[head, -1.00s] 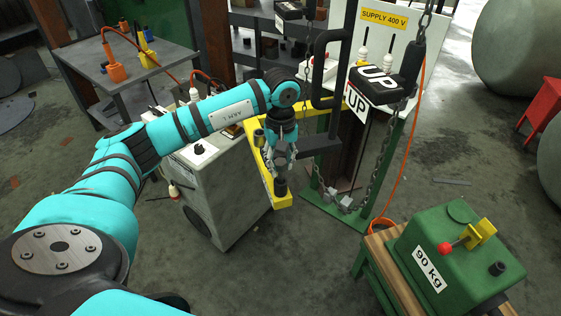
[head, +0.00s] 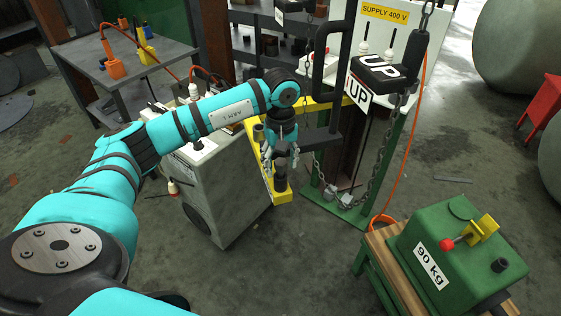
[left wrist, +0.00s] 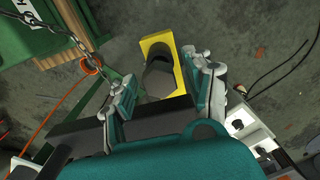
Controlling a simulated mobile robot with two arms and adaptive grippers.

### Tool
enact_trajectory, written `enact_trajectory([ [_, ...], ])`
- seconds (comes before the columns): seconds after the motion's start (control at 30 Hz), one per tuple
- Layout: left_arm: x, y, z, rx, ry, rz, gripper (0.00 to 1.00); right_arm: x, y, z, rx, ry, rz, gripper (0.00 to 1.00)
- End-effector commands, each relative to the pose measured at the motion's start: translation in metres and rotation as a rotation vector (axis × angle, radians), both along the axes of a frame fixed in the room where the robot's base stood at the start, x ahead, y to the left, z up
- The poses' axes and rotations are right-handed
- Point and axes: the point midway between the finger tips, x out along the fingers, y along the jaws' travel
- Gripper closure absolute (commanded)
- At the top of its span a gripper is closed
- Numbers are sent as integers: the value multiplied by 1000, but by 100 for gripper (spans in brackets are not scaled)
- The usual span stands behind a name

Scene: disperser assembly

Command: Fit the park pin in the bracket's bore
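The yellow bracket (head: 284,198) reaches toward me in the head view; its end also shows in the left wrist view (left wrist: 186,88). A dark cylinder, which looks like the park pin (head: 281,184), stands upright at that end. In the left wrist view the pin (left wrist: 160,78) rises from the yellow end, between my fingers. My left gripper (head: 281,163) is just above the bracket end, pointing down. Its fingers (left wrist: 158,78) are spread on either side of the pin, with gaps visible. How deep the pin sits in the bore is hidden. My right gripper is not in view.
A dark bar (head: 320,143) is close to the right of my left gripper. A chain (head: 378,170) hangs beside the green stand. A pale cabinet (head: 230,190) stands left of the bracket. A green 90 kg block (head: 455,255) rests on a wooden-topped bench at lower right.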

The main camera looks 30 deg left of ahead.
Motion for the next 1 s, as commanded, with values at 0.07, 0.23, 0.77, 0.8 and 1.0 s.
enact_trajectory([
  [0.07,0,0,0,1,1,0,43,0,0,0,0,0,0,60],
  [0.23,-1,0,-1,0,2,0,43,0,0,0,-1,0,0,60],
  [0.77,1,0,84,0,-4,-1,43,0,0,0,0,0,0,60],
  [0.8,1,0,91,0,-4,0,43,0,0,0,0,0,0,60],
  [1.0,1,0,115,0,-1,1,43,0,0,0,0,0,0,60],
])
